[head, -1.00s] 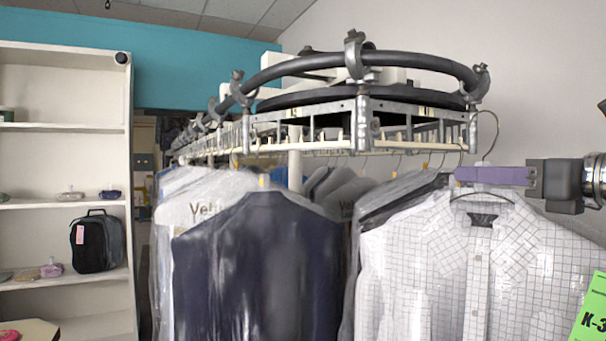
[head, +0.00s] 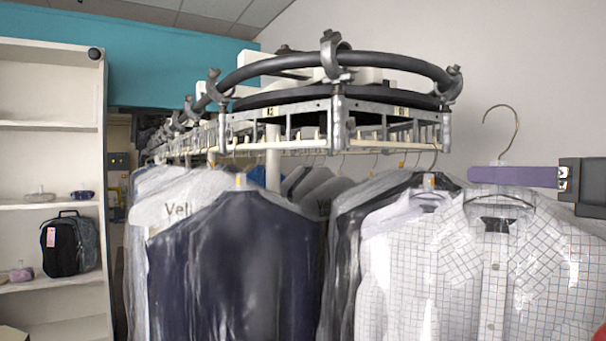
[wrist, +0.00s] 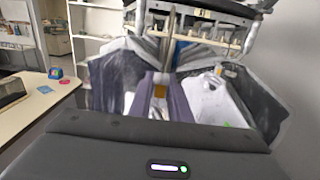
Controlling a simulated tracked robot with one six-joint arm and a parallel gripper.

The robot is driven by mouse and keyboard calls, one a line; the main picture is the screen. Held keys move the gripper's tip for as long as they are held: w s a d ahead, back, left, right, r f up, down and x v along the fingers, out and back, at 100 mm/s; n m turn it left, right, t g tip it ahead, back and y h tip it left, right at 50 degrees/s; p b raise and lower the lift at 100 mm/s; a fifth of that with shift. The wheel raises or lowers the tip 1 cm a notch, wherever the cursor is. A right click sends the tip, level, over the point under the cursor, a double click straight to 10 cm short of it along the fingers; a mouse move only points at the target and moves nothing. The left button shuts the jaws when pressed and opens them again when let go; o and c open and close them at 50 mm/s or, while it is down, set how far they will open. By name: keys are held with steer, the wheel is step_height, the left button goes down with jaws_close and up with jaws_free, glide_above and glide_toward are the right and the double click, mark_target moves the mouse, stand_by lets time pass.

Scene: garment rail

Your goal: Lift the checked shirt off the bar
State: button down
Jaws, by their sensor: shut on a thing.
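The checked shirt (head: 500,265), white with thin dark lines and a dark inner collar, hangs upright under clear plastic at the right of the head view. Its wire hanger hook (head: 501,125) stands free in the air, to the right of the rail's end and apart from it. My gripper (head: 505,175), with purple fingers, is shut on the hanger's neck just above the collar. The fingers also show in the wrist view (wrist: 160,100), where I cannot make out the checked shirt. The bar (head: 270,147) is the pale slotted rail under the metal frame.
A dark navy garment in plastic (head: 235,265) and several other bagged garments hang on the rail close to the left. A white shirt (head: 400,212) hangs just behind the checked one. White shelves (head: 45,165) hold a black bag (head: 72,245). Plain wall lies right.

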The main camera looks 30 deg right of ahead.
steer(key=s, duration=0.7)
stand_by(0.5)
steer(key=shift+s+d, duration=0.1)
steer(key=shift+s, duration=0.05)
